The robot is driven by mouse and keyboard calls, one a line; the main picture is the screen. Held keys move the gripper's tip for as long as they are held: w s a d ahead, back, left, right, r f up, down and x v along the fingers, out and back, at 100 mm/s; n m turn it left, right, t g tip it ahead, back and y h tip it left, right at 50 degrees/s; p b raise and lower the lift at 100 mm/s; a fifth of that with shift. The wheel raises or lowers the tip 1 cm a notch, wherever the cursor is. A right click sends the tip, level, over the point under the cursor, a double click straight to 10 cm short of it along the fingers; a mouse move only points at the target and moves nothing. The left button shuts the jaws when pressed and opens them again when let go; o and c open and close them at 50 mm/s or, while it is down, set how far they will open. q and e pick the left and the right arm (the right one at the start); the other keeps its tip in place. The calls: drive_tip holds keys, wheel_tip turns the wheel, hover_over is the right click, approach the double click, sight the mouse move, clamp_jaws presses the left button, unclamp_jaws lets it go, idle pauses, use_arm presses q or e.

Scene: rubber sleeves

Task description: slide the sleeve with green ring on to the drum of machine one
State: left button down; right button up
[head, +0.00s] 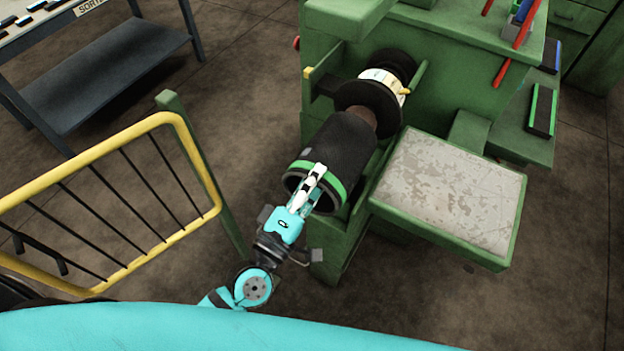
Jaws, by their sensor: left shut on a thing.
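A black textured sleeve (338,150) with a green ring (325,171) at its near end shows in the head view, at the side of a green machine (440,62). Its near mouth is open and dark. A brown drum (384,119) shows between the sleeve's far end and a black round flange (362,97). The sleeve appears to be around the drum's near part, but the overlap is hidden inside. My left gripper (316,172) is shut on the sleeve at its near rim, by the green ring. My right gripper is out of view.
A yellow-framed railing (112,143) with a green post stands left of my arm. A worn grey-topped green table (450,190) stands close right of the sleeve. A dark shelved table (105,65) is at the upper left. Brown floor is clear between them.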

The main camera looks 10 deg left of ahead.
sight(334, 154)
use_arm(q)
drive_tip(key=shift+f+p+x, duration=0.1)
drive_tip(key=shift+f+x, duration=0.1)
drive_tip(key=shift+x, duration=1.05)
drive_tip(key=shift+f+p+x, duration=0.15)
drive_tip(key=shift+f+x, duration=0.05)
drive_tip(key=shift+x, duration=1.05)
drive_tip(key=shift+f+p+x, duration=0.1)
drive_tip(key=shift+f+x, duration=0.1)
drive_tip(key=shift+x, duration=1)
drive_tip(key=shift+w, duration=0.2)
drive_tip(key=shift+f, duration=0.2)
drive_tip(key=shift+f+b, duration=0.3)
drive_tip(key=shift+b, duration=0.15)
drive_tip(key=c, duration=1.3)
unclamp_jaws()
drive_tip(key=shift+f, duration=0.2)
